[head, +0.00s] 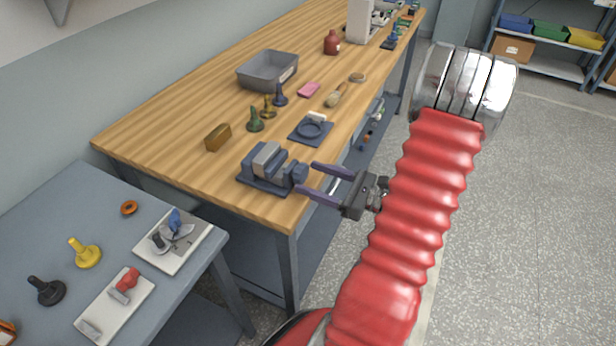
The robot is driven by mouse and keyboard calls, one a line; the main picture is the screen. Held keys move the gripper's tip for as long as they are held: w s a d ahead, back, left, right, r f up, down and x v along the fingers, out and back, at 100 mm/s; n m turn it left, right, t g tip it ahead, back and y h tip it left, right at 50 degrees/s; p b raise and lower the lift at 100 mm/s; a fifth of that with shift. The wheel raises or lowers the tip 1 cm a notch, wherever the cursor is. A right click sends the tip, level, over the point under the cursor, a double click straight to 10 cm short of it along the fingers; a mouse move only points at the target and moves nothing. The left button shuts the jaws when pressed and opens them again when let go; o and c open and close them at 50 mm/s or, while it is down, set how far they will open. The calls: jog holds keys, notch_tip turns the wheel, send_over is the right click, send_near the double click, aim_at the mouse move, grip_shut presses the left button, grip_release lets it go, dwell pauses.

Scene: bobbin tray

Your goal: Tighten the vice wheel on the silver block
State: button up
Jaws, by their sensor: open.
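The blue-grey vice (262,186) stands near the front corner of the wooden bench, with a silver block (266,157) in its jaws. At the vice's right end is a dark blue round part, apparently the vice wheel (299,173). My gripper (307,177) is open, its two purple-grey fingers pointing left at this end of the vice. The fingertips are right beside the wheel, one on its far side and one on its near side. I cannot tell whether they touch it or how much of it lies between them.
On the wooden bench (180,138) are a brass block (218,137), a dark blue plate with a ring (310,129), small bobbin-like pieces (255,120) and a grey bin (268,70). A grey side table (60,215) holds handled tools. Floor on the right is clear.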

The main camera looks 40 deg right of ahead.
jog(key=shift+x, duration=1)
jog(key=shift+c, duration=0.3)
jog(key=c, duration=1)
jog(key=shift+m, duration=3.3)
